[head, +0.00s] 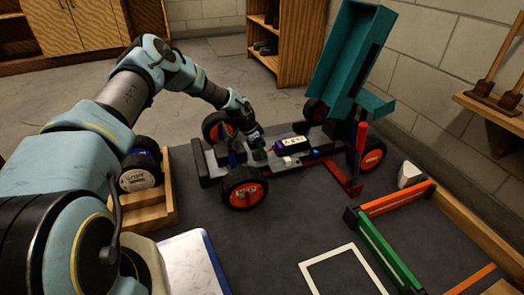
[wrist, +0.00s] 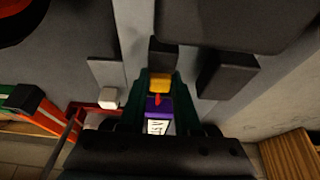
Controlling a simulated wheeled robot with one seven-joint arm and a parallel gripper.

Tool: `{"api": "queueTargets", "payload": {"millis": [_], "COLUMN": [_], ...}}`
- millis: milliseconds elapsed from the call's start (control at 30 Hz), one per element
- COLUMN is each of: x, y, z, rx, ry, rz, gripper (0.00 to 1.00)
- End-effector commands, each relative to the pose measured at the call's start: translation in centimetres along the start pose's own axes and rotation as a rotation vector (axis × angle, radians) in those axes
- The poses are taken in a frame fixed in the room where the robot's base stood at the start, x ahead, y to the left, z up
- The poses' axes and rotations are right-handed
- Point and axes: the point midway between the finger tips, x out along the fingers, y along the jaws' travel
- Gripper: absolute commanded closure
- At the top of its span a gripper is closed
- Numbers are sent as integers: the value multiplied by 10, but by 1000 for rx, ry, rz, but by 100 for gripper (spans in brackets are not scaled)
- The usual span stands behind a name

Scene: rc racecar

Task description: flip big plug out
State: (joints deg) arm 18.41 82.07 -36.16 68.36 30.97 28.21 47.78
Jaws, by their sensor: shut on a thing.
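The racecar chassis (head: 222,160) sits on the dark table with its teal body shell (head: 345,50) tilted up. A purple battery with a white label (head: 293,144) lies on the chassis; it also shows between my fingers in the wrist view (wrist: 157,117). A yellow plug (wrist: 159,83) with a short red part below it sits between the dark green fingertips of my gripper (wrist: 161,82). My gripper (head: 259,154) is low over the middle of the chassis, shut on the plug. The plug is hidden in the head view, and I cannot tell whether it is still seated.
A small white block (head: 288,161) is on the chassis beside the battery. A red post (head: 360,140) stands at its right. A wooden holder (head: 150,210) is at left, a white frame (head: 345,272) and green-orange bars (head: 385,245) at front right. The mat before the chassis is clear.

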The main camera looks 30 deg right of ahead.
Motion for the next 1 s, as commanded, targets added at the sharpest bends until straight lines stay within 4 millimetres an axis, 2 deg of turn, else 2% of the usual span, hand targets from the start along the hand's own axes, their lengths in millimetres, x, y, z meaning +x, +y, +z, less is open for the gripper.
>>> {"api": "queueTargets", "payload": {"millis": [767,1000], "x": [0,10], "y": [-1,-1], "z": [0,-22], "rx": [0,1], "ry": [0,1], "rz": [-3,-3], "gripper": [100,100]}}
